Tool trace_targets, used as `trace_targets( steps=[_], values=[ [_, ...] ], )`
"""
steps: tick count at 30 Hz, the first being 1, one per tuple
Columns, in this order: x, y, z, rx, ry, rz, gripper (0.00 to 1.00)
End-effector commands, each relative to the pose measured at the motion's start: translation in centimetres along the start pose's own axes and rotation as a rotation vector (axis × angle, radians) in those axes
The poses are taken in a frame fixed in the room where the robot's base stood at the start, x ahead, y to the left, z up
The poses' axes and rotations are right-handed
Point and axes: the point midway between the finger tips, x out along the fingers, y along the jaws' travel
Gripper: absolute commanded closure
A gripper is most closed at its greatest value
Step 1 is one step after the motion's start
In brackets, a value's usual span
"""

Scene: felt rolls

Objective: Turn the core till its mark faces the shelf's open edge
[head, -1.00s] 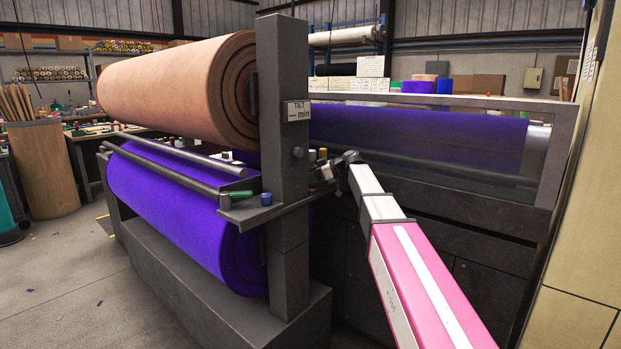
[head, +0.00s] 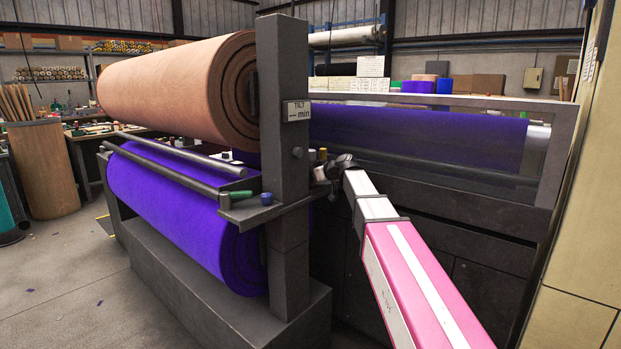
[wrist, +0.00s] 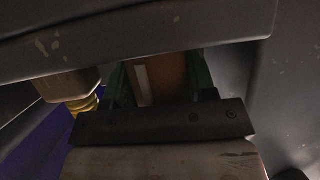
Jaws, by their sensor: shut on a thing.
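In the wrist view, my gripper (wrist: 160,80) has its green-sided fingers on both sides of a brown core (wrist: 170,76) and is shut on it. A pale upright mark (wrist: 141,84) shows on the core's side toward the wrist camera, left of its middle. The core's upper part is hidden behind a worn grey slab. In the head view, my gripper (head: 322,172) is at the right side of the dark post, by the grey shelf (head: 287,203). The core cannot be made out there.
A green piece (head: 241,195) and a blue knob (head: 266,199) sit on the shelf's left part. The grey slab (wrist: 150,35) is close above the fingers in the wrist view. A pale block with a yellow part (wrist: 85,103) is close on the left.

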Motion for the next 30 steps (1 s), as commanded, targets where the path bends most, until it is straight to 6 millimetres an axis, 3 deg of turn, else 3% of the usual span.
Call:
trace_targets(
  steps=[19,20,21,30],
  values=[
    [-0.04,0.00,0.02,0.025,-0.001,0.060,0.72],
    [-0.04,0.00,0.03,0.025,-0.001,0.060,0.42],
    [-0.04,0.00,0.03,0.025,-0.001,0.060,0.38],
    [-0.24,-0.03,0.02,0.025,0.000,0.060,0.38]
  ],
)
